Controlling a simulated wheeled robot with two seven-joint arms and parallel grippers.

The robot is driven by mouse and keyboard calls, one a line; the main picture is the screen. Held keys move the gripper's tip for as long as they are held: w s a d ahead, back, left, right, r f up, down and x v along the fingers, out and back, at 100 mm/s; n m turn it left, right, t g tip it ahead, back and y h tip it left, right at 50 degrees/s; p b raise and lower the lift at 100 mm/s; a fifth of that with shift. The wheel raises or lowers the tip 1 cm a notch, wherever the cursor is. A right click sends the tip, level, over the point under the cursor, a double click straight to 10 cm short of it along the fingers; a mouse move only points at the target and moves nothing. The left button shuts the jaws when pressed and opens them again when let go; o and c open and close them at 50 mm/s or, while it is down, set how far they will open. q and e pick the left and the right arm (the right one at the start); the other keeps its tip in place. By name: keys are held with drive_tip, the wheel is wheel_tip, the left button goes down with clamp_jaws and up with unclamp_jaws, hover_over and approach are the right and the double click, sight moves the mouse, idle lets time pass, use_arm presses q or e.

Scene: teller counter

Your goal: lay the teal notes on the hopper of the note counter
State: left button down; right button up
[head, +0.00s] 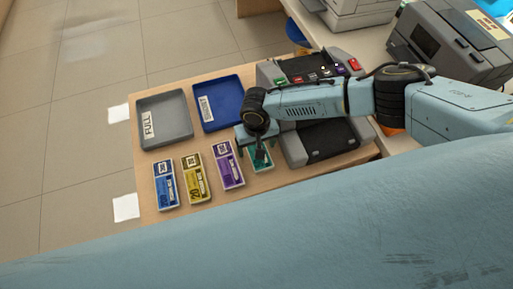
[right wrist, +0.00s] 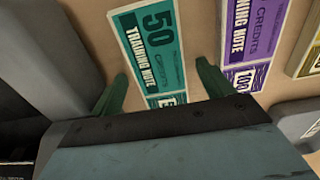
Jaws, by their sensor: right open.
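The teal notes (head: 263,160) lie on the wooden counter, at the right end of a row of note bundles. They are marked 50 in the right wrist view (right wrist: 150,45). My right gripper (head: 257,152) is over them, with its jaws open and one finger on each side of the teal notes in the right wrist view (right wrist: 162,72). I cannot tell whether the fingers touch them. The grey and black note counter (head: 335,143) stands just right of the gripper. My right arm hides its middle part. My left gripper is not in view.
Purple (head: 228,165), yellow (head: 193,178) and blue (head: 166,184) note bundles lie to the left. A grey tray (head: 145,136) labelled FULL and a blue tray (head: 237,88) stand behind them. A dark grey machine (head: 455,45) stands at the back right.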

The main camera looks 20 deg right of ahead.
drive_tip(key=shift+c, duration=0.4)
drive_tip(key=shift+r, duration=0.1)
drive_tip(key=c, duration=1.1)
